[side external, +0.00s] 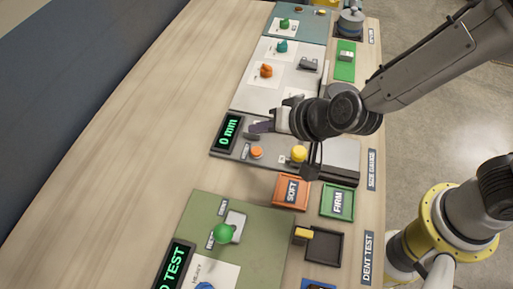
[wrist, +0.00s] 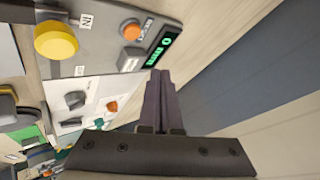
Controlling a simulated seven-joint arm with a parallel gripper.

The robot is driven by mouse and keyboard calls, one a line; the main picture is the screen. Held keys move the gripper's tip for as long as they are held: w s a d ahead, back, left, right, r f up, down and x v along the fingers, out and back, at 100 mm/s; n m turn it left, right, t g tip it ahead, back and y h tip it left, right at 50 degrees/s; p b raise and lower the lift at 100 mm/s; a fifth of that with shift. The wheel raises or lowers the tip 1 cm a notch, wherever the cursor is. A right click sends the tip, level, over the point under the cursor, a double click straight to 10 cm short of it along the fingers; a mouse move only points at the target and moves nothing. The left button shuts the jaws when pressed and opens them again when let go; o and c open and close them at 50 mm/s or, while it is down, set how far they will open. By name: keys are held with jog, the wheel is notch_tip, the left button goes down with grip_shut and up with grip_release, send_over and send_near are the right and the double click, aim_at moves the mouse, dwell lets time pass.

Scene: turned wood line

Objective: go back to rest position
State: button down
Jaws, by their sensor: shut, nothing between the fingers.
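My gripper (side external: 262,127) is above the size gauge panel, close to its display end, with its fingers pointing left in the side view. In the wrist view my gripper (wrist: 160,82) has its two dark fingers together, with nothing between them. The size gauge (side external: 228,152) has a display (side external: 230,132) reading 0 mm, an orange button (side external: 257,152) and a yellow knob (side external: 299,153). In the wrist view the yellow knob (wrist: 56,40), orange button (wrist: 130,29) and green-lit display (wrist: 160,48) lie beyond the fingers.
An orange SOFT tray (side external: 292,192) and a green FIRM tray (side external: 337,201) stand in front of the gauge. A green piece (side external: 223,231) is on the dent test mat (side external: 205,205). Orange (side external: 266,71) and teal (side external: 282,46) pieces lie behind. The left tabletop (side external: 120,130) is clear.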

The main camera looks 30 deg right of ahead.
dwell(0.3)
jog(key=w+d+r+m+t, duration=0.3)
jog(key=w+d+r, duration=0.2)
jog(key=d+r, duration=0.5)
jog(key=s+d+r+n, duration=0.2)
jog(key=s+d+r, duration=0.2)
jog(key=d+r, duration=0.5)
jog(key=s+d+f+n+g+h, duration=0.1)
jog(key=s+d+f+n+g, duration=0.2)
jog(key=s, duration=0.7)
jog(key=s+d+f+n+g+h, duration=0.2)
jog(key=s+d, duration=0.4)
jog(key=s, duration=0.4)
notch_tip(320, 180, down, 3)
jog(key=shift+d+r+n+g, duration=0.2)
jog(key=shift+d+n+g, duration=0.1)
jog(key=shift+n+g, duration=0.15)
